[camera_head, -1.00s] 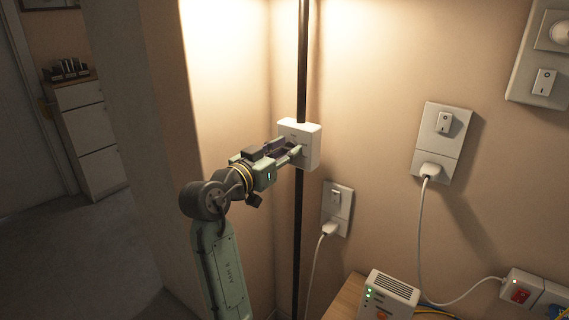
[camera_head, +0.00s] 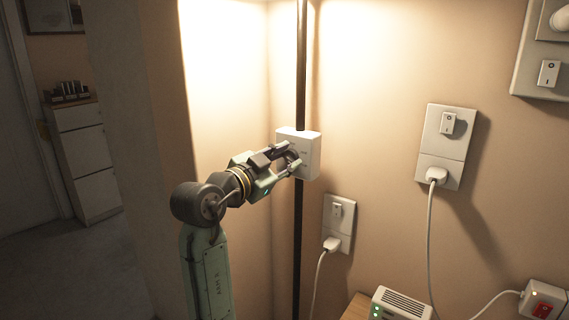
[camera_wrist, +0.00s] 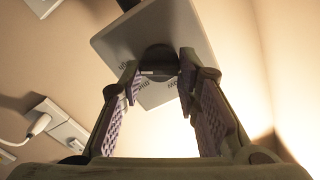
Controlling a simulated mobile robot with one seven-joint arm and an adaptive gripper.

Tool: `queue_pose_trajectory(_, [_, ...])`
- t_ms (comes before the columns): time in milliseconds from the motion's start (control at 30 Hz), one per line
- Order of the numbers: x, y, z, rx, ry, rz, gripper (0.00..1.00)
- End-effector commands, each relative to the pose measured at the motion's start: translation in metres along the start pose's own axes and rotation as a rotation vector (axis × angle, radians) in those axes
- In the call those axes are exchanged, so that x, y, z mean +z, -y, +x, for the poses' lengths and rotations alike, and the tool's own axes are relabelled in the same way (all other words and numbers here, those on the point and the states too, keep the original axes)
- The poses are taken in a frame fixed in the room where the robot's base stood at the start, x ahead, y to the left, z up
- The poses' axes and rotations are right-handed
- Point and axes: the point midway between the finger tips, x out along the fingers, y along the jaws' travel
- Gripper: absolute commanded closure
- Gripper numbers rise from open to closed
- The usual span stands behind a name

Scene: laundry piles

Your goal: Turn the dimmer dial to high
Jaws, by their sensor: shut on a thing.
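The white dimmer box (camera_head: 310,154) is mounted on the black pole (camera_head: 301,60) by the wall corner. The dial's pointer cannot be made out.
A switch with a plugged-in socket (camera_head: 338,224) is on the wall right of the pole. A larger switch plate (camera_head: 446,146) with a hanging cord is further right. A white vented device (camera_head: 402,305) stands below. The wall behind the pole is brightly lit.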

Motion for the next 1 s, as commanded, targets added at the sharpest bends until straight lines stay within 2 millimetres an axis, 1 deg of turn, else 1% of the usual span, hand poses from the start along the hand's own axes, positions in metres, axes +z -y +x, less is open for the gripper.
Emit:
queue_pose_trajectory(367, [-0.0007,0.0003,-0.0002,-0.001,-0.001,0.007,0.98])
queue_pose_trajectory(400, [-0.0007,0.0003,-0.0002,-0.001,-0.001,0.007,0.69])
queue_pose_trajectory(700, [-0.0004,0.0001,-0.0001,0.0,-0.001,0.005,0.5])
queue_pose_trajectory(1000, [-0.0001,0.0001,-0.0014,0.0,0.0,0.005,0.5])
